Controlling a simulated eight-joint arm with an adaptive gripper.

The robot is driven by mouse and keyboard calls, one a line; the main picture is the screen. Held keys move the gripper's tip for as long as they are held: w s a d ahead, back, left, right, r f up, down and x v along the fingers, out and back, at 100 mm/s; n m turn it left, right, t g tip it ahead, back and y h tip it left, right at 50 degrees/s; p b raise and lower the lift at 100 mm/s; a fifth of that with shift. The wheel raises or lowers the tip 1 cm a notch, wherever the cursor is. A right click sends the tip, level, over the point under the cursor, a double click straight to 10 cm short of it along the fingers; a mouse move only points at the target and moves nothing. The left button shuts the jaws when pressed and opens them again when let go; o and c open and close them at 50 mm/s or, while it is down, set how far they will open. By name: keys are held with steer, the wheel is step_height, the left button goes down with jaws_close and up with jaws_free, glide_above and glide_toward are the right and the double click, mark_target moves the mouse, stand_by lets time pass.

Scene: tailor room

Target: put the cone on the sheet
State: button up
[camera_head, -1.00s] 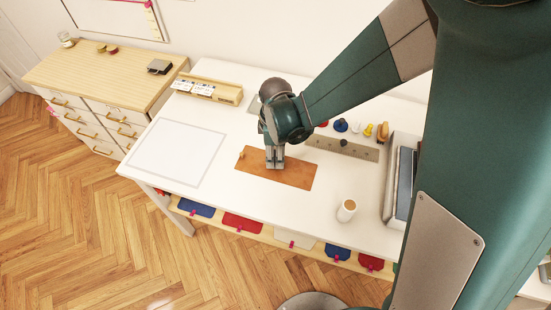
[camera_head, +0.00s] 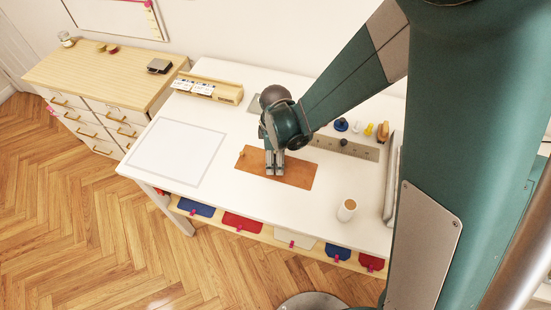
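A large white sheet with a grey border (camera_head: 178,152) lies flat on the left part of the white table. My gripper (camera_head: 275,172) points down over the brown board (camera_head: 305,177), to the right of the sheet. Its two fingers show as small grey tips close to the board; the gap between them, and anything in it, is too small to make out. I cannot tell for sure which thing is the cone. A pale, round, tapered piece with a brown top (camera_head: 347,210) stands upright at the table's front right, apart from the gripper.
A wooden tray with cards (camera_head: 213,90) stands at the back left. A grey strip (camera_head: 345,149) and several small coloured pieces, one yellow (camera_head: 368,129), are behind and right of my gripper. A small knob (camera_head: 241,154) is at the board's left end. The table's front right is mostly clear.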

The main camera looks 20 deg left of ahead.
steer(key=shift+r, duration=0.15)
step_height(320, 180, up, 12)
steer(key=shift+s+p, duration=0.15)
steer(key=shift+p, duration=0.15)
stand_by(0.9)
stand_by(0.8)
